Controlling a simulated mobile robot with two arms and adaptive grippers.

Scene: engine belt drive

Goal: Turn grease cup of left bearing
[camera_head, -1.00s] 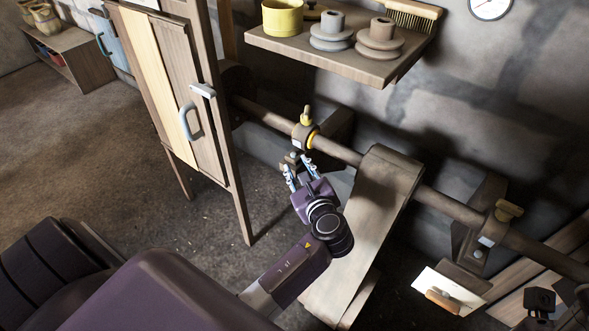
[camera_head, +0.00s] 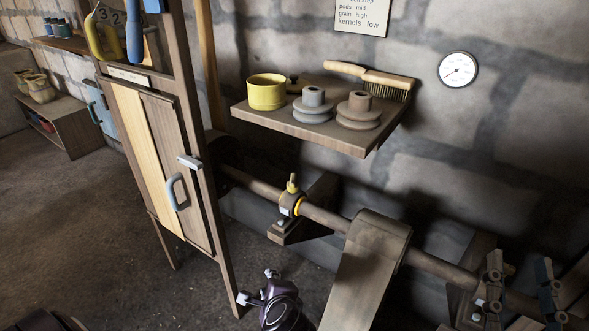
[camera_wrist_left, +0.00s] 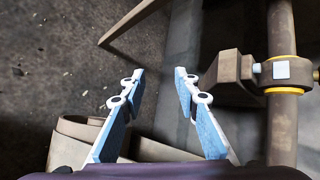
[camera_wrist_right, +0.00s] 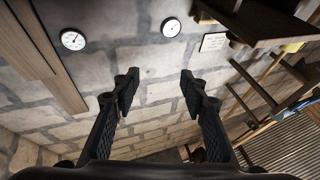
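The left bearing (camera_head: 285,221) holds the shaft on a wall bracket, with a yellow collar and a yellow grease cup (camera_head: 292,184) standing on top. In the left wrist view the left bearing (camera_wrist_left: 236,72) is at the right, beside the fingers; its cup is not clearly seen. My left gripper (camera_head: 257,286) is below the left bearing, apart from it; the left wrist view shows its blue fingers (camera_wrist_left: 159,84) open and empty. My right gripper (camera_head: 520,268) is at the lower right, in front of the right bearing and partly hiding it. Its dark fingers (camera_wrist_right: 158,84) are open and empty.
A shelf (camera_head: 300,128) above the shaft (camera_head: 325,218) bears a yellow pot (camera_head: 266,93), pulleys and a brush (camera_head: 372,78). A wide belt (camera_head: 362,275) hangs right of the left bearing. A wooden cabinet (camera_head: 150,150) stands to the left.

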